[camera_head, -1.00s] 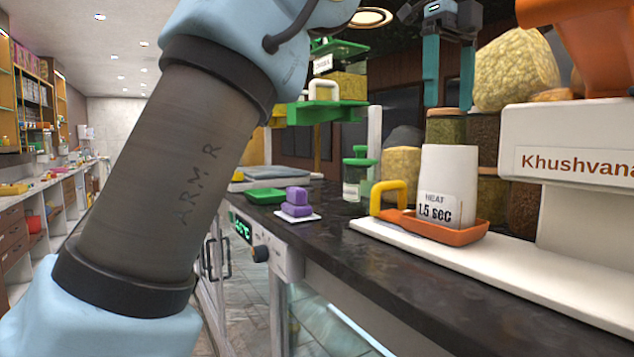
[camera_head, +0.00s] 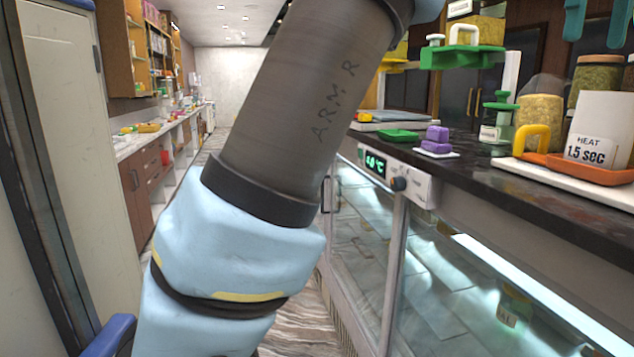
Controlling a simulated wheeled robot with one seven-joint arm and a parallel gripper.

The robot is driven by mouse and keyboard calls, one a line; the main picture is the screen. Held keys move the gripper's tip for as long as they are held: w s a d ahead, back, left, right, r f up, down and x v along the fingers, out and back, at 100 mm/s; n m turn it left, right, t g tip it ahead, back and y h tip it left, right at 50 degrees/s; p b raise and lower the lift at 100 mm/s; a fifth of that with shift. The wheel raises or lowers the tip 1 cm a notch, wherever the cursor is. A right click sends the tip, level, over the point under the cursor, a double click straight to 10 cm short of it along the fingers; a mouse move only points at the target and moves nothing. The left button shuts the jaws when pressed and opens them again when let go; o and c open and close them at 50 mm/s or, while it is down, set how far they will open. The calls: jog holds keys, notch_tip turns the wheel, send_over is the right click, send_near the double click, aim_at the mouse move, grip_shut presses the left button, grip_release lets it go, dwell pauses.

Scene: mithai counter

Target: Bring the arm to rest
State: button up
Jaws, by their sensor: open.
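My arm crosses the middle of the view, with a grey link marked "ARM R" (camera_head: 318,110) and pale blue joints (camera_head: 235,255). My gripper (camera_head: 595,42) shows only as two teal fingers at the top right edge. The fingers are apart with nothing between them, and the rest of the gripper is out of view. They appear above the jars at the back of the counter; I cannot tell how far in front of them.
The dark counter (camera_head: 500,172) bears an orange tray (camera_head: 595,174) with a "HEAT 1.5 SEC" sign (camera_head: 598,130), purple blocks (camera_head: 437,140), a green tray (camera_head: 398,136) and jars. A glass display case (camera_head: 440,270) lies below. A pale cabinet (camera_head: 72,130) stands close on the left. The aisle floor (camera_head: 298,320) is clear.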

jog(key=w+a+f+n, duration=0.8)
jog(key=w+f+n, duration=0.1)
jog(key=w+f, duration=0.45)
jog(key=w+a+f+n, duration=0.5)
jog(key=a+f+n, duration=0.3)
jog(key=a+f, duration=0.35)
jog(key=s+a+f+n, duration=0.5)
jog(key=a+f+n, duration=0.2)
jog(key=a, duration=0.4)
jog(key=s+a+f+n+t, duration=0.1)
jog(key=s+a+f+n, duration=0.4)
jog(key=a+f+n, duration=0.3)
jog(key=a+f, duration=0.2)
jog(key=a, duration=0.1)
jog(key=shift+t, duration=0.3)
jog(key=shift+w+a+r, duration=0.1)
